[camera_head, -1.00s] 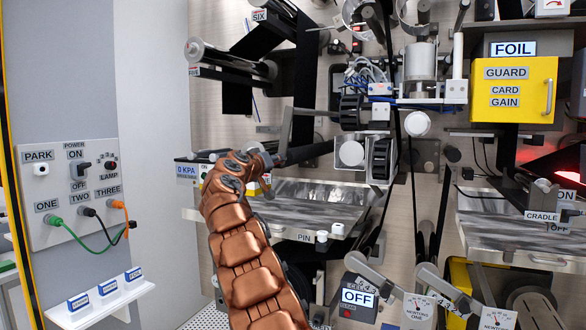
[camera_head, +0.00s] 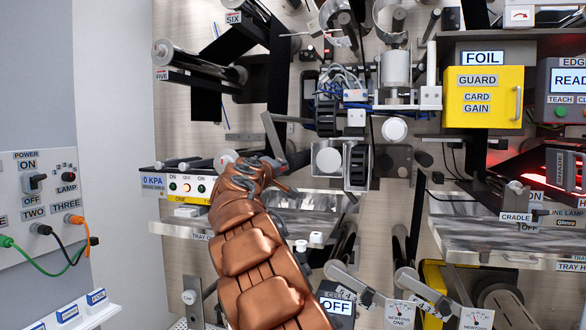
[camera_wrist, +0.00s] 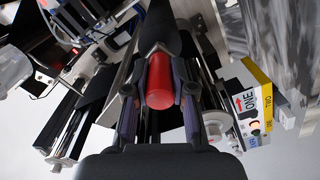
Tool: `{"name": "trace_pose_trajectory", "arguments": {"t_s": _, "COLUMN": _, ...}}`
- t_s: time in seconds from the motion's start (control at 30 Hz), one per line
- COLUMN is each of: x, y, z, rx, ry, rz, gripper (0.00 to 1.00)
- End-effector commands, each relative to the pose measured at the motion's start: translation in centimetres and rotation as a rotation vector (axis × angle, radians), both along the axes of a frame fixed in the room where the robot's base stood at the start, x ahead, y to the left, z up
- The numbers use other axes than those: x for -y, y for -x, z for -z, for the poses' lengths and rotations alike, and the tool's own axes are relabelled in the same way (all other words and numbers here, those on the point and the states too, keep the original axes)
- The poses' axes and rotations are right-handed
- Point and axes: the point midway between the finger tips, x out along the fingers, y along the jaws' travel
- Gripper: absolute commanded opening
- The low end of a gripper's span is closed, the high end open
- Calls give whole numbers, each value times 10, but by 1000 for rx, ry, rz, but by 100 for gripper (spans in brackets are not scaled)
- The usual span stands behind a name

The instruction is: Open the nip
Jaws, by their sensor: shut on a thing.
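My gripper (camera_wrist: 160,95) is shut on a red handle (camera_wrist: 159,76) in the wrist view, with one finger on each side of it. A dark part continues beyond the handle. In the head view my gripper (camera_head: 279,172) is at the lower end of a short grey bar (camera_head: 271,134), whose top leans left. My wrist hides the handle there. To the right is a roller group with a white roller end (camera_head: 328,160) and a black roller (camera_head: 358,165). I cannot tell whether the rollers touch.
A panel with buttons (camera_head: 187,187) is close left of my wrist. A metal tray (camera_head: 325,208) lies below and behind my arm. The yellow guard box (camera_head: 483,97) is at the right. Dark web strips and rollers crowd the wall around my gripper.

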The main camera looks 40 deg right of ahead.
Motion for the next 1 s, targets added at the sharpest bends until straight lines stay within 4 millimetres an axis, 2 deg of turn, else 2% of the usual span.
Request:
{"name": "trace_pose_trajectory", "arguments": {"t_s": 0.2, "x": -9, "y": -3, "z": -1, "rx": -20, "ry": 15, "rz": -17, "gripper": 0}}
{"name": "trace_pose_trajectory", "arguments": {"t_s": 0.53, "x": -8, "y": -3, "z": -2, "rx": -20, "ry": 17, "rz": -16, "gripper": 0}}
{"name": "trace_pose_trajectory", "arguments": {"t_s": 0.57, "x": -8, "y": -3, "z": -2, "rx": -20, "ry": 17, "rz": -16, "gripper": 26}}
{"name": "trace_pose_trajectory", "arguments": {"t_s": 0.6, "x": -8, "y": -3, "z": -2, "rx": -20, "ry": 17, "rz": -16, "gripper": 30}}
{"name": "trace_pose_trajectory", "arguments": {"t_s": 0.8, "x": -8, "y": -2, "z": -2, "rx": -20, "ry": 15, "rz": -15, "gripper": 50}}
{"name": "trace_pose_trajectory", "arguments": {"t_s": 1.0, "x": -8, "y": -2, "z": -2, "rx": -20, "ry": 15, "rz": -15, "gripper": 50}}
